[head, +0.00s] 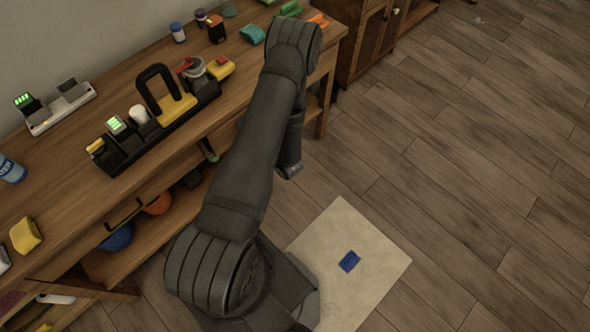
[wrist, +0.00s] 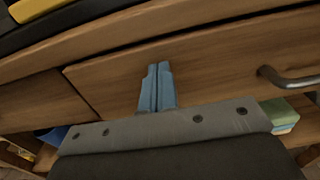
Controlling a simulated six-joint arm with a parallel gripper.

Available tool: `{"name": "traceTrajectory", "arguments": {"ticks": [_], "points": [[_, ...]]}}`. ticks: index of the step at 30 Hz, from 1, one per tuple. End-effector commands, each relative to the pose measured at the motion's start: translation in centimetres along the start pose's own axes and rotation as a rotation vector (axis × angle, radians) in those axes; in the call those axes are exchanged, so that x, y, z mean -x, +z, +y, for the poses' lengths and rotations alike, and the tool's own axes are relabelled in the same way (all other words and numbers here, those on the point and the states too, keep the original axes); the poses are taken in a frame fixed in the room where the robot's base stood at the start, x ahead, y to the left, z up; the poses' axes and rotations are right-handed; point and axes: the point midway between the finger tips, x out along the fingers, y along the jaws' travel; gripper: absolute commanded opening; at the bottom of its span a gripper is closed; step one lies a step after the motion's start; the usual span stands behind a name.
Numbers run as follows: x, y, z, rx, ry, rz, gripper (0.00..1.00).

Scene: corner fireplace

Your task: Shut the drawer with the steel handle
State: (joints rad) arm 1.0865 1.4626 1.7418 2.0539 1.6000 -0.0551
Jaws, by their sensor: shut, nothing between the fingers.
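In the wrist view a wooden drawer front (wrist: 215,70) spans the middle and right, under the bench top edge. A curved steel handle (wrist: 288,79) is on it at the right. A dark line runs along the drawer's top edge; I cannot tell how far the drawer stands out. My gripper (wrist: 158,70) is shut and empty, its blue-grey fingers together over the drawer front, left of the handle. Whether the tips touch the wood is unclear. In the head view my arm hides this drawer's front and handle, and the fingers do not show.
The wooden workbench (head: 140,185) carries a black tool tray (head: 120,158), a white charger (head: 62,117) and small bottles. A dark handle (head: 124,215) shows on its front further left.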

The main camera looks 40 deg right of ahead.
Motion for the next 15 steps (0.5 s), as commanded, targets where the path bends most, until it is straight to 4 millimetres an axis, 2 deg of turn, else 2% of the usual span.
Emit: {"name": "traceTrajectory", "arguments": {"ticks": [1, 6, 15], "points": [[-0.8, 0.0, 0.1, 0.002, 0.003, -0.001, 0.00], [-2.5, 0.0, 0.0, 0.001, 0.002, -0.001, 0.00], [-3.5, 0.1, -0.1, 0.004, 0.003, -0.002, 0.00]]}}
